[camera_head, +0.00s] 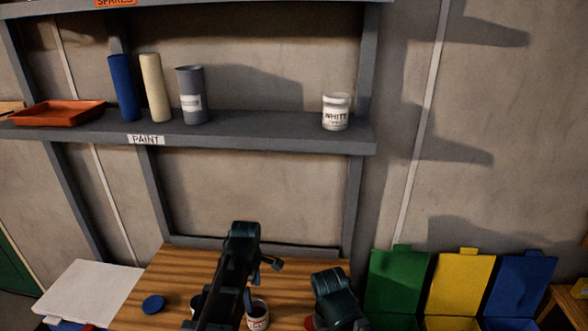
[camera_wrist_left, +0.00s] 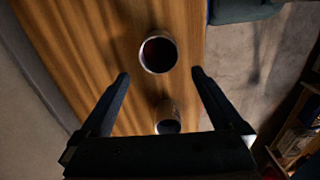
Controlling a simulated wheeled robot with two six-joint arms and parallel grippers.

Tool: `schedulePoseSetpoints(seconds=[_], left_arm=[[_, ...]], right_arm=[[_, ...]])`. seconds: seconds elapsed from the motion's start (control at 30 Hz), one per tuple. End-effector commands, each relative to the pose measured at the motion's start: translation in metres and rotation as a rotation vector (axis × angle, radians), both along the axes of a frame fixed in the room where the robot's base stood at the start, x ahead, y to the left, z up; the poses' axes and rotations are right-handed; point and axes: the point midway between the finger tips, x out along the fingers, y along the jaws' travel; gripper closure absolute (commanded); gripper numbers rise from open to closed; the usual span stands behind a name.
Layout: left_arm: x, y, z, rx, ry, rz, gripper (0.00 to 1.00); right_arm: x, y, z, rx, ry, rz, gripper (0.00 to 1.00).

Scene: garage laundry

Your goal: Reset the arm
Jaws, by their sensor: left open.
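My left arm rises over the wooden bench (camera_head: 150,285) in the head view. In the wrist view my left gripper (camera_wrist_left: 160,75) is open, with its two fingers apart and nothing held between them. An open can (camera_wrist_left: 158,53) with dark contents stands on the bench just beyond the fingertips. A second can (camera_wrist_left: 167,118) stands nearer, partly hidden by the gripper's body. The head view shows a labelled can (camera_head: 258,316) beside my left arm. Part of my right arm shows at the bottom centre; its gripper cannot be made out.
A grey shelf (camera_head: 260,132) labelled PAINT holds a red tray (camera_head: 60,112), several upright tubes and a white can (camera_head: 336,112). A blue lid (camera_head: 153,304) lies on the bench. Green (camera_head: 398,278), yellow (camera_head: 462,280) and blue (camera_head: 520,282) bins stand at right.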

Motion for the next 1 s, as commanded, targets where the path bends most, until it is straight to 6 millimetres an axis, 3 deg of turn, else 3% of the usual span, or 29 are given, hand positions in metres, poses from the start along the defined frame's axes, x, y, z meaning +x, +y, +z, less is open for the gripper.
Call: schedulePoseSetpoints(seconds=[0.17,0.5,0.8,1.0], left_arm=[[-0.02,0.001,0.0,0.002,-0.014,-0.274,0.0],[-0.062,0.004,0.0,0.027,-0.045,-1.053,0.0],[-0.086,0.005,0.001,0.055,-0.056,-1.506,0.0],[-0.104,-0.044,-0.021,0.048,0.009,-1.646,0.0]], right_arm=[[0.0,0.0,0.0,0.0,0.0,0.0,0.5],[0.0,0.0,0.0,0.0,0.0,0.0,0.5],[0.0,0.0,0.0,0.0,0.0,0.0,0.5],[0.0,0.0,-0.021,0.0,0.0,-0.001,0.5]])
